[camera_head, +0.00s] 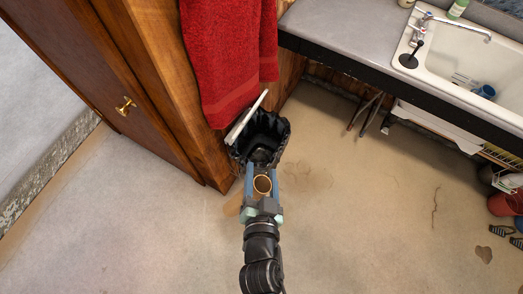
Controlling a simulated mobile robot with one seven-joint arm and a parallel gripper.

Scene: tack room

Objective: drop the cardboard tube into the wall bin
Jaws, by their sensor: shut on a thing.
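The cardboard tube (262,184) is a short brown cylinder seen almost end-on, with its round open end facing up. My gripper (261,178) is shut on it, with one blue finger on each side. The wall bin (273,123) has a black, crinkled liner and an open top. It sits beside the wooden cabinet, below the red towel. The gripper's fingertips overlap the bin's near edge in the picture, and the tube appears just on the near side of the opening. The height between tube and bin rim cannot be told.
A wooden cabinet (125,65) with a brass handle stands on the left. A red towel (230,55) hangs above the bin, and a white strip (246,118) stands at its left edge. A grey counter (345,22) with a white sink (470,60) fills the upper right. The floor is mostly clear.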

